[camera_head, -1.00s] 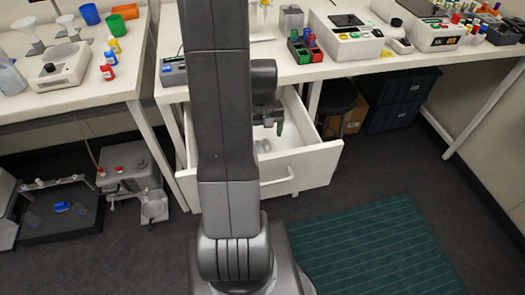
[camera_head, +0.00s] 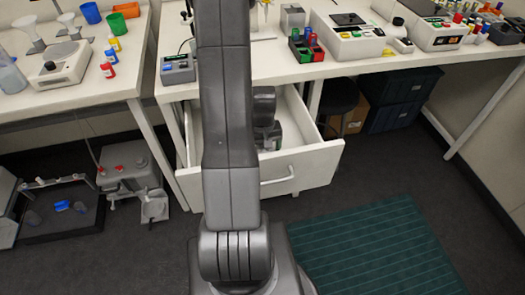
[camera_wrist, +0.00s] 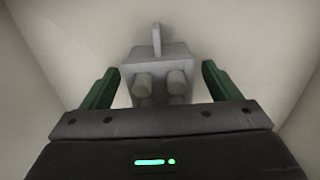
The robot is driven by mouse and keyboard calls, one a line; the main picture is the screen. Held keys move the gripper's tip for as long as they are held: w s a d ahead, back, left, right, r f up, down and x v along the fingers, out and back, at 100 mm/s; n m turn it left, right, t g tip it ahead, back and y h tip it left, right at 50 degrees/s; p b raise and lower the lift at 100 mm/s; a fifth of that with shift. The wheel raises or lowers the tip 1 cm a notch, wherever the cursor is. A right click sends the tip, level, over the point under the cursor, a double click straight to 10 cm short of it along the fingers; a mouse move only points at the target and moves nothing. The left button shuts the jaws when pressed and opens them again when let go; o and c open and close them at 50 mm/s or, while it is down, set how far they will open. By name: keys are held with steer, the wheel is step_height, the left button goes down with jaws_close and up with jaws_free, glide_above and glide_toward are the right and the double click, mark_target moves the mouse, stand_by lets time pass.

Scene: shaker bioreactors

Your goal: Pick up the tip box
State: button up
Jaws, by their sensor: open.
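In the wrist view, a grey block (camera_wrist: 160,58) with short round pegs and an upright tab lies on the pale drawer floor. I cannot tell for sure whether it is the tip box. My gripper (camera_wrist: 160,76) is open, with its two green fingers on either side of the block and a visible gap on each side. Nothing is held. In the head view, my gripper (camera_head: 268,138) is down inside the open white drawer (camera_head: 312,162); my arm hides part of the drawer and its contents.
The drawer walls stand close around my gripper. Above it is the white bench (camera_head: 290,72) with a tube rack (camera_head: 305,47) and instruments. A black stool (camera_head: 339,97) stands right of the drawer. A green mat (camera_head: 370,250) lies on the floor.

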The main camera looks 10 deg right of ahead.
steer(key=c, duration=1.1)
